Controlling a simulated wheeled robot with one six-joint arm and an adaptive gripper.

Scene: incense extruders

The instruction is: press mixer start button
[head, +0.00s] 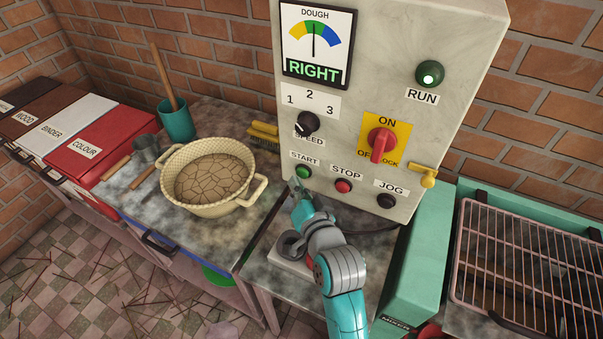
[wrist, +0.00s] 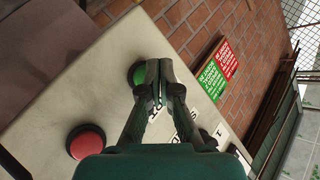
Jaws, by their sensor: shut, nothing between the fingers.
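The control panel (head: 458,70) of the mixer stands upright in the head view. Its green START button (head: 303,172) sits at the lower left, and it also shows in the wrist view (wrist: 134,77), partly covered by my fingertips. My gripper (head: 297,186) is shut and empty, with its tips just below and left of the START button in the head view. In the wrist view my gripper (wrist: 158,68) has its tips over the button's edge. I cannot tell whether they touch it. The red STOP button (head: 343,186) is to the right.
A black JOG button (head: 386,201), a red ON/OFF switch (head: 381,142) and a speed knob (head: 307,123) are close by. The green RUN lamp (head: 430,74) shows a bright centre. The dough dial (head: 315,40) reads RIGHT. A basin (head: 255,190) stands left; a rack (head: 520,260) lies right.

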